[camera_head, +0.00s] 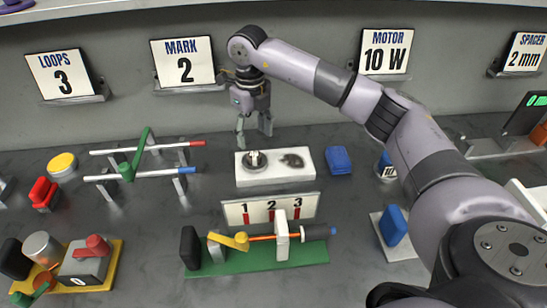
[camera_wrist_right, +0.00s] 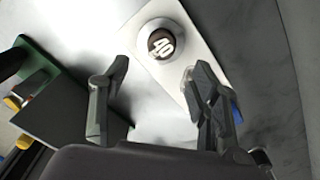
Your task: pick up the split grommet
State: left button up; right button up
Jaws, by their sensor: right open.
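No part is clearly marked as the split grommet. A round piece (camera_head: 254,160) with a dark centre sits on the left part of a white block (camera_head: 245,180). In the wrist view the round piece (camera_wrist_right: 162,44) shows a pale rim and white marks on its dark middle; a split cannot be made out. My right gripper (camera_head: 254,138) is open and empty, above and just behind the white block, pointing down. In the wrist view its fingers (camera_wrist_right: 157,76) are spread apart, with the round piece beyond them. My left gripper is not in view.
A dark patch (camera_head: 292,160), possibly shadow, lies on the block's right part. A blue block (camera_head: 339,160) stands to the right. A green-based fixture (camera_head: 262,262) with a 1-2-3 plate (camera_head: 270,209) is in front; rods on stands (camera_head: 145,174) are left.

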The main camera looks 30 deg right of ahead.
aim_at(254, 154)
jog(key=shift+s+a+f, duration=0.1)
jog(key=shift+f, duration=0.3)
jog(key=shift+a+f+p, duration=0.15)
jog(key=shift+f+p, duration=0.25)
jog(key=shift+f, duration=0.45)
jog(key=f, duration=0.2)
jog(key=f+p, duration=0.1)
jog(key=shift+w+d+f, duration=0.25)
jog(key=shift+f, duration=0.5)
jog(key=c, duration=0.4)
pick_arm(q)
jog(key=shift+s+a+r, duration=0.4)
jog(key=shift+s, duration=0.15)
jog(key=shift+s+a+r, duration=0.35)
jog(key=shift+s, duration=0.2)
pick_arm(e)
jog(key=c, duration=0.6)
